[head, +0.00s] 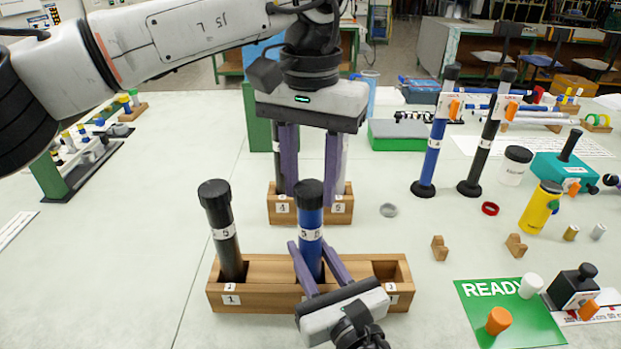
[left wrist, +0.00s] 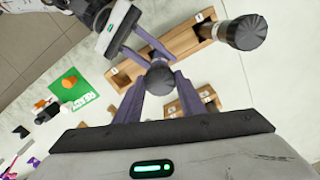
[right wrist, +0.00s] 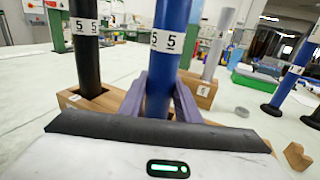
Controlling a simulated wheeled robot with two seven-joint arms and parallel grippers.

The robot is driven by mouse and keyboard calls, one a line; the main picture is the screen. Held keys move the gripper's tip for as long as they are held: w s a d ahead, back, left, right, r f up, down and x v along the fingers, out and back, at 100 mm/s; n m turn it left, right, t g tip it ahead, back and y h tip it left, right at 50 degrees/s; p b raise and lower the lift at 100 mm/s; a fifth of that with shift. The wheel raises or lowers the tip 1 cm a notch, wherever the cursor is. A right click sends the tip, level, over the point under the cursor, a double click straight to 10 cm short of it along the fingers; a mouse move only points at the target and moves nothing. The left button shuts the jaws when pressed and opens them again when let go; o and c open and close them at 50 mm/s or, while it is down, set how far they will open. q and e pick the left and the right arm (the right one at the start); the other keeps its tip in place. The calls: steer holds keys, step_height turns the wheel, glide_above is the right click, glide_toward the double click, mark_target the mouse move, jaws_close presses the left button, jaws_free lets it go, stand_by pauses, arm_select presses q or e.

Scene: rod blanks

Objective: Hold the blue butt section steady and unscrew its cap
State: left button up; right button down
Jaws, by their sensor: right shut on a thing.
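The blue butt section (head: 310,248) stands upright in the front wooden rack, with a black cap (head: 310,192) on top and a white label marked 5. My right gripper (head: 311,246) is shut on the blue tube below the label; the right wrist view shows its purple fingers on both sides of the blue tube (right wrist: 168,55). My left gripper (head: 311,198) points down from above with its fingers apart, one on each side of the cap. In the left wrist view the cap (left wrist: 160,78) lies between the fingers with visible gaps, so the left gripper looks open.
A black capped tube (head: 224,232) stands at the left of the front wooden rack (head: 262,299). A second rack (head: 313,217) stands behind. A grey ring (head: 388,210), a red ring (head: 490,208) and wooden blocks lie to the right. A green READY mat (head: 480,300) is at front right.

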arm_select(q)
steer(key=n, duration=0.3)
steer(key=shift+n, duration=0.3)
steer(key=n, duration=1.5)
steer(key=shift+r, duration=0.1)
steer(key=n, duration=0.4)
steer(key=shift+n, duration=0.3)
steer(key=n, duration=1.9)
steer(key=shift+n, duration=0.3)
steer(key=n, duration=0.6)
steer(key=shift+r, duration=0.1)
steer(key=n, duration=0.5)
steer(key=shift+r, duration=0.15)
